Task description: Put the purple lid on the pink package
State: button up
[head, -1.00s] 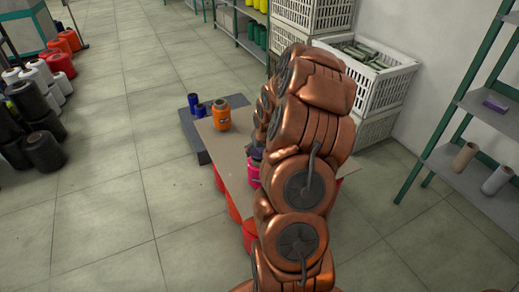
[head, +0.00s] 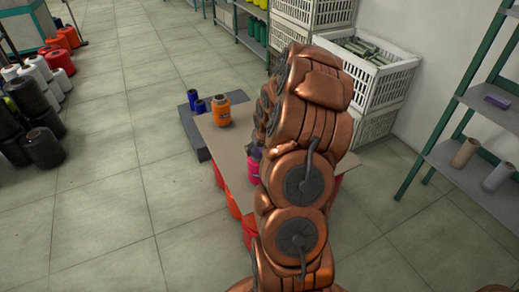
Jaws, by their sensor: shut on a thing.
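The pink package (head: 253,167) stands upright on the brown board at the left edge of my arm, which hides its right side. Its narrow pink top shows, and I cannot make out a purple lid on it. My copper-coloured arm stands in front of the board, and my gripper is hidden behind it. The purple lid cannot be made out either; it may be behind the arm.
An orange spool (head: 221,112) stands at the board's (head: 222,142) far left, with blue spools (head: 199,104) just beyond. Red spools (head: 234,204) are under the board. White crates (head: 375,80) and a shelf (head: 485,185) stand right.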

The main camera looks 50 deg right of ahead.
jog(key=o, duration=0.8)
jog(key=shift+c, duration=0.2)
jog(key=shift+r, duration=0.15)
jog(key=v, duration=1.1)
jog(key=shift+r, duration=0.35)
jog(key=shift+s, duration=0.15)
